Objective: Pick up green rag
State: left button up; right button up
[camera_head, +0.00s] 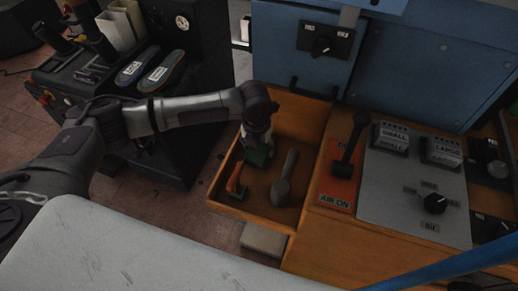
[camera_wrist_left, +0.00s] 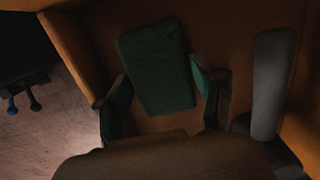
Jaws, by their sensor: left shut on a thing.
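The dark green rag (camera_wrist_left: 158,68) lies in the wooden tray (camera_wrist_left: 68,45), between the two fingers of my left gripper (camera_wrist_left: 160,95). In the head view only a small part of the rag (camera_head: 258,157) shows under my left gripper (camera_head: 257,146), which reaches down into the tray (camera_head: 300,213) from above. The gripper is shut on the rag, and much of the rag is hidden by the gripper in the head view. My right gripper is not in view.
An orange-handled tool (camera_head: 236,180) and a grey rounded tool (camera_head: 284,180) lie in the tray. A black lever (camera_head: 350,147) stands right of it. A blue machine (camera_head: 430,65) rises behind. Shoe soles (camera_head: 138,68) rest on a dark stand at left.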

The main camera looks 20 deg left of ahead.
pick_arm(q)
jog(key=shift+r, duration=0.15)
notch_tip(320, 180, up, 28)
jog(key=p, duration=0.1)
jog(key=shift+p, duration=0.3)
